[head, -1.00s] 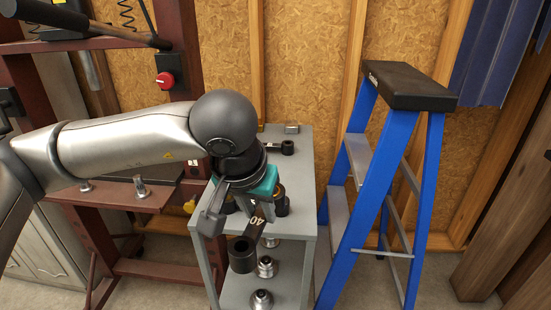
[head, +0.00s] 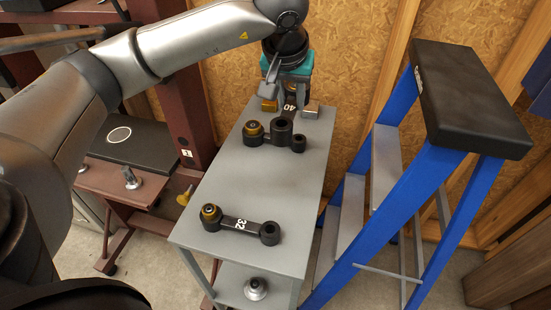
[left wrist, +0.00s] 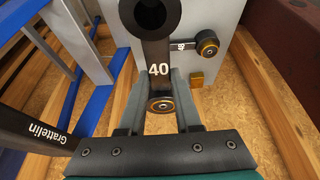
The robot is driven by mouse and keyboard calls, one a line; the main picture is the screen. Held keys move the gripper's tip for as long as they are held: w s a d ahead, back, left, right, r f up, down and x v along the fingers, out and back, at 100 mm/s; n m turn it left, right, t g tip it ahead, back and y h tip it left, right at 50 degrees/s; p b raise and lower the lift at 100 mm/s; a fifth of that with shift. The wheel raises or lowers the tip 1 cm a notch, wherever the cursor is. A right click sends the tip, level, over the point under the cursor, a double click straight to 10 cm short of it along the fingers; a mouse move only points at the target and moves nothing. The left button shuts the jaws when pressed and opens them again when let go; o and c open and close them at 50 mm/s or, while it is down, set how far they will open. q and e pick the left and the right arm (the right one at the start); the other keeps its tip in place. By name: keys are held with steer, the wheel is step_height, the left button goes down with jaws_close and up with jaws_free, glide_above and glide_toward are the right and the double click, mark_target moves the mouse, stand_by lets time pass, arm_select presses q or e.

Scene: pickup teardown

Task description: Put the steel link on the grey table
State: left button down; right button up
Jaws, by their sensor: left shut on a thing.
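The steel link is a dark bar marked 40 with a large ring (head: 283,128) at its near end. My left gripper (head: 287,92) is shut on its far end over the far part of the grey table (head: 250,185). In the left wrist view the link (left wrist: 158,50) sits between the fingers (left wrist: 158,88), its ring pointing away from them. In the head view its ring overlaps another link with a brass-coloured bush (head: 253,130); I cannot tell whether they touch. My right gripper is not in view.
A link marked 32 (head: 238,223) lies on the near part of the table. The table's middle is clear. A blue stepladder (head: 412,190) stands at right, a red frame (head: 184,110) at left.

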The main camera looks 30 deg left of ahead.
arm_select(q)
step_height(320, 180, down, 15)
steer(key=shift+w+f+b, duration=0.15)
steer(key=shift+b, duration=0.55)
steer(key=shift+f, duration=2.15)
steer(key=shift+f+b, duration=0.1)
steer(key=shift+b, duration=0.3)
steer(key=c, duration=1)
jaws_free()
steer(key=shift+a+f, duration=0.1)
steer(key=shift+f, duration=0.1)
steer(key=o, duration=0.4)
steer(key=shift+r, duration=0.1)
steer(key=shift+s+r, duration=0.2)
steer(key=shift+r, duration=0.3)
steer(key=p+v, duration=0.1)
steer(key=v, duration=1)
steer(key=shift+s+p, duration=0.2)
steer(key=shift+p, duration=0.2)
